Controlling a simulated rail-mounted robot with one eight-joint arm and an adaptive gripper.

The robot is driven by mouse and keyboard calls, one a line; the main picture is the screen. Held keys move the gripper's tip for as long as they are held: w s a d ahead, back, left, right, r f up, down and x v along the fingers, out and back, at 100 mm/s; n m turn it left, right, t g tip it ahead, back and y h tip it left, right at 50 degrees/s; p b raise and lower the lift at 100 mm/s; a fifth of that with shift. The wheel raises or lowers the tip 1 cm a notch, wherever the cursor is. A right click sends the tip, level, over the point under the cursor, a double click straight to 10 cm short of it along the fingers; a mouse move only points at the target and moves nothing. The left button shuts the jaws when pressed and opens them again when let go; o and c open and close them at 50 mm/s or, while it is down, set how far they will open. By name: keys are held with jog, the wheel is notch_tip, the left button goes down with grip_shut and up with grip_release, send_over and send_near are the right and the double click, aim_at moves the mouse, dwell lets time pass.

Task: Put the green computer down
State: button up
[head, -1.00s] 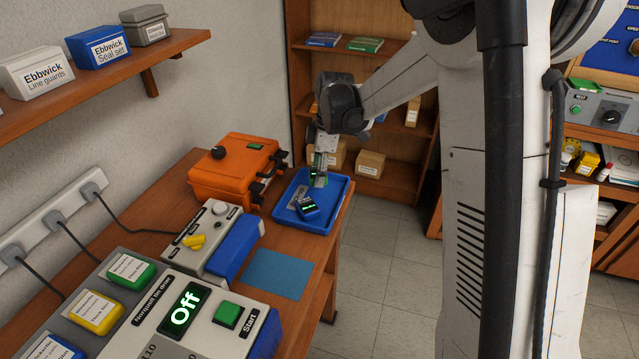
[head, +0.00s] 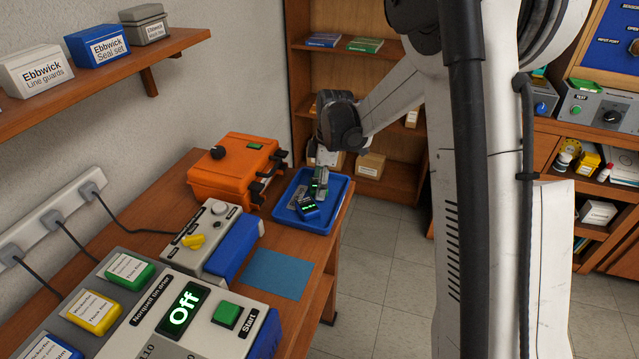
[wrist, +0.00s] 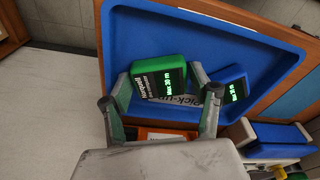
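The green computer (wrist: 160,76), with a dark face and lit green digits, is between the two fingertips of my gripper (wrist: 160,80). The fingers appear closed on its two sides. In the head view the green computer (head: 320,184) is low over the blue tray (head: 343,193), below my gripper (head: 322,165). I cannot tell whether it touches the tray floor. A blue computer (head: 308,209) lies in the tray close beside it; it also shows in the wrist view (wrist: 231,90). A "Pick-up" label on the tray is partly hidden.
An orange case (head: 232,172) stands left of the tray. A blue mat (head: 276,273) and a grey box with a yellow knob (head: 207,236) are nearer on the wooden table. The tray sits near the table's right edge. Part of the tray floor is bare.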

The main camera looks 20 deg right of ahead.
notch_tip(320, 180, up, 12)
jog(key=d+p, duration=0.1)
jog(key=d, duration=0.1)
jog(key=s+a+r+m+t+h, duration=0.15)
jog(key=s+r+m, duration=0.25)
jog(key=s, duration=0.4)
jog(key=s+r+m+t+y, duration=0.1)
jog(key=s+r+m+t, duration=0.15)
jog(key=s+r, duration=0.35)
jog(key=s+f+m+t+h, duration=0.1)
jog(key=s+f+m+t, duration=0.1)
jog(key=s+m, duration=0.7)
jog(key=s+f, duration=0.1)
jog(key=s, duration=0.6)
jog(key=shift+s+a+f+t, duration=0.3)
jog(key=shift+s+f+t, duration=0.05)
jog(key=shift+t, duration=0.05)
